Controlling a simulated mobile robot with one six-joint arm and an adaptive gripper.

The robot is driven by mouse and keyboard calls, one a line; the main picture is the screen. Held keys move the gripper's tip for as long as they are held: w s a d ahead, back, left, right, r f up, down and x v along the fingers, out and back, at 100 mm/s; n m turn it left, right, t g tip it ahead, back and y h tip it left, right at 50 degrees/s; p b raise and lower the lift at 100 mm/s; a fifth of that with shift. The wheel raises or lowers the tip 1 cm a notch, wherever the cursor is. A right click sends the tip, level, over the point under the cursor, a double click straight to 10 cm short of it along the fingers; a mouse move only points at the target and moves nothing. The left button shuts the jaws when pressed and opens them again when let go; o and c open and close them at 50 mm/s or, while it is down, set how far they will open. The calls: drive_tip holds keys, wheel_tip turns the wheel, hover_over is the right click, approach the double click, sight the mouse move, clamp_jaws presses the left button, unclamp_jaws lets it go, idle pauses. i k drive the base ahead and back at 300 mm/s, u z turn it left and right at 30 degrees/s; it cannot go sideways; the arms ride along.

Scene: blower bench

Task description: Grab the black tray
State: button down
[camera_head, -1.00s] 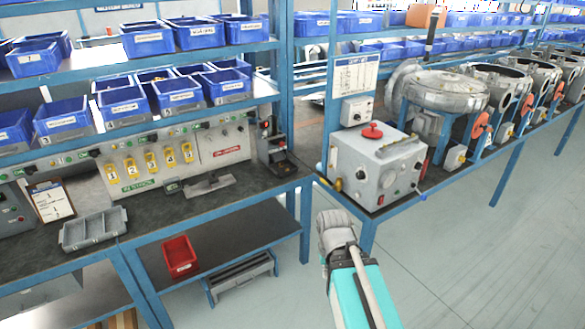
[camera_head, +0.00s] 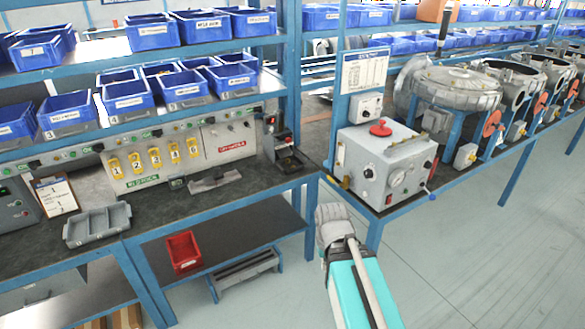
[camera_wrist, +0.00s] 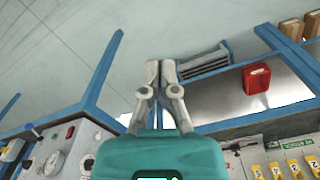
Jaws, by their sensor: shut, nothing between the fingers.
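No plainly black tray stands out in these views. A grey, divided open tray (camera_head: 97,226) sits on the dark bench at the left, in front of a clipboard. A smaller grey holder (camera_head: 214,180) lies farther right on the same bench. My gripper (camera_wrist: 160,66) is shut and empty in the wrist view, over the floor and away from the bench. In the head view my arm is right of the bench, far from the grey tray, and the fingers cannot be made out. The grey tray is not in the wrist view.
A red bin (camera_head: 183,252) lies on the lower shelf, with a dark slatted step (camera_head: 245,272) beside it. Blue bins fill the shelves above the bench. A grey control box (camera_head: 384,165) stands on the right bench. Open floor (camera_head: 480,265) lies to the right.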

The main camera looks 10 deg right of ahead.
sight(297, 161)
drive_tip(key=u, duration=0.2)
drive_tip(key=i, duration=0.4)
drive_tip(key=u, duration=0.65)
drive_tip(key=i, duration=1.4)
drive_tip(key=z, duration=0.75)
